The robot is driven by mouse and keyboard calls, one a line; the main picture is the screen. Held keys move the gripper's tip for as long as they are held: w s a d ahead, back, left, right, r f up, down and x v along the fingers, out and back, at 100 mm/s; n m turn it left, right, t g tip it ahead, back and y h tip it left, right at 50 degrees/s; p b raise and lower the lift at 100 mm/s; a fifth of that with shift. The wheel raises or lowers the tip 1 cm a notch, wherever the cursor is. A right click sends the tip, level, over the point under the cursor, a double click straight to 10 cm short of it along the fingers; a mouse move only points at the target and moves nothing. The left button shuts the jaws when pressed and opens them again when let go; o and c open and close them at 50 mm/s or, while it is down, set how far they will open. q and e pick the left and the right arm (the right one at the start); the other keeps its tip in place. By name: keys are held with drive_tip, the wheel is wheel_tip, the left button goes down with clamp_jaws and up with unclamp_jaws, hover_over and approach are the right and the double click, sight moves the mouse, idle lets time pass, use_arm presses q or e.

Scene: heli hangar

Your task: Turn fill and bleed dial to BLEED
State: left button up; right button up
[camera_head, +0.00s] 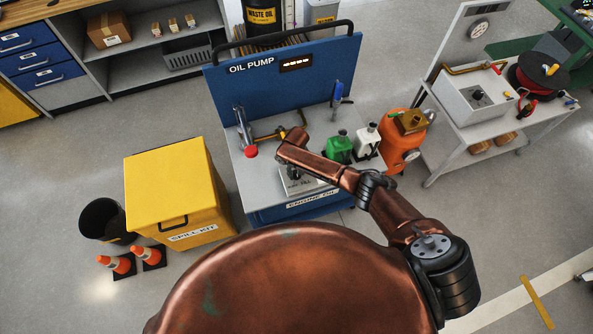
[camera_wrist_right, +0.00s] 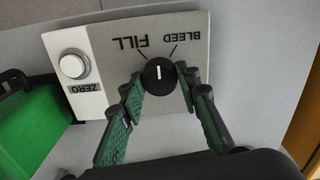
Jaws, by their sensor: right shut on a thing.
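The fill and bleed dial (camera_wrist_right: 160,75) is a round black knob with a white pointer mark on a light grey panel (camera_wrist_right: 225,30). In the right wrist view its labels FILL and BLEED appear upside down above it, each with a short black line. The white mark points up between the two lines. My right gripper (camera_wrist_right: 161,79) has its green-padded fingers on either side of the knob and is shut on it. In the head view the panel (camera_head: 312,187) lies on the oil pump cart (camera_head: 240,172), and my right arm largely hides the dial. My left gripper is out of view.
A white ZERO button (camera_wrist_right: 73,65) is on the same panel. Green (camera_head: 339,148) and white (camera_head: 367,140) containers stand right of my arm on the cart. A red-tipped lever (camera_head: 251,151) is to the left. A yellow spill kit box (camera_head: 160,175) stands beside the cart.

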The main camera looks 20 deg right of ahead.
drive_tip(key=m+p, duration=0.2)
drive_tip(key=m, duration=0.1)
drive_tip(key=shift+s+m, duration=0.1)
drive_tip(key=shift+m, duration=0.2)
drive_tip(key=shift+m+p, duration=0.65)
drive_tip(key=shift+m, duration=0.95)
drive_tip(key=o, duration=1.2)
drive_tip(key=shift+c, duration=0.2)
drive_tip(key=shift+r, duration=0.65)
wheel_tip(320, 180, up, 11)
drive_tip(key=shift+f, duration=0.15)
